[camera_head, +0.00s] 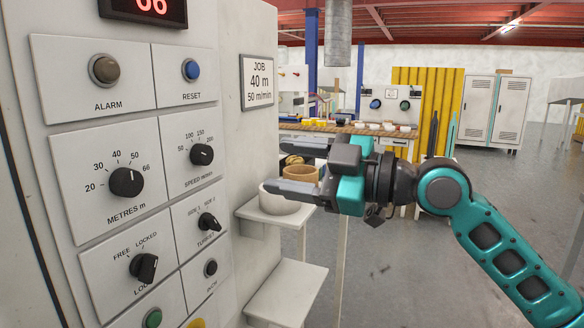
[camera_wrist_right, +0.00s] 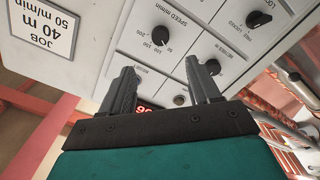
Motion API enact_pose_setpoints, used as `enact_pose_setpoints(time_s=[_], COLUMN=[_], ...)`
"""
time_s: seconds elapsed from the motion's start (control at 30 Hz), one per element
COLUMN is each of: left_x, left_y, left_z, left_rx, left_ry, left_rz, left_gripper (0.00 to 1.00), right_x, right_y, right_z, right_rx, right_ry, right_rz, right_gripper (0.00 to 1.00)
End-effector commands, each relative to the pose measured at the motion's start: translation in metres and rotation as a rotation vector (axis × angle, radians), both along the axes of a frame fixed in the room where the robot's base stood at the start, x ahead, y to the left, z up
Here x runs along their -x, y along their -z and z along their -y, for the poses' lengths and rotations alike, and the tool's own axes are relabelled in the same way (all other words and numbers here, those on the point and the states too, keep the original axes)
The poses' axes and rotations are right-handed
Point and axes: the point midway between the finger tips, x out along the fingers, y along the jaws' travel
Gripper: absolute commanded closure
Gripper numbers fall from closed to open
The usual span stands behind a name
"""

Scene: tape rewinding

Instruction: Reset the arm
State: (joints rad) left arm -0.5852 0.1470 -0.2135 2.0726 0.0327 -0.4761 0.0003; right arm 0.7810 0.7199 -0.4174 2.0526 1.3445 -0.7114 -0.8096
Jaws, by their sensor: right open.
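My right gripper (camera_head: 272,166) is open and empty in front of the control panel (camera_head: 60,200), its fingers pointing left at the panel and apart from it. In the wrist view the gripper (camera_wrist_right: 157,68) has its two fingers spread, with panel face between and beyond them. The blue RESET button (camera_head: 191,69) is on the panel's upper right, above and left of the gripper in the head view. The ALARM lamp (camera_head: 104,69) is beside it and looks unlit. My left gripper is not in view.
The panel carries METRES (camera_head: 126,182), SPEED (camera_head: 201,154) and other knobs. A JOB card (camera_head: 257,82) reads 40 m, 50 m/min. Behind the gripper, a white ring (camera_head: 278,203) and a tan roll (camera_head: 300,173) are near a white shelf (camera_head: 262,220). A lower shelf (camera_head: 288,292) is empty.

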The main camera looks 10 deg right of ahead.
Motion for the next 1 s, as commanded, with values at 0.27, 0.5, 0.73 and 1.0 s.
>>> enact_pose_setpoints(time_s=[0.27,0.5,0.73,1.0], left_x=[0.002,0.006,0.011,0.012], left_y=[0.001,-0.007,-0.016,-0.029], left_z=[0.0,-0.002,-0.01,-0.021], left_rx=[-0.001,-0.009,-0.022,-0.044], left_ry=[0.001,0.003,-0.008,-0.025], left_rz=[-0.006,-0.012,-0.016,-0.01], left_gripper=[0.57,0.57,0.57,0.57], right_x=[-0.001,-0.019,-0.022,0.032], right_y=[0.001,0.053,0.156,0.281], right_z=[0.0,0.003,0.016,0.04], right_rx=[-0.003,-0.086,-0.213,-0.294], right_ry=[0.001,0.096,0.298,0.561], right_rz=[-0.004,-0.14,-0.365,-0.61], right_gripper=[0.38,0.38,0.38,0.38])
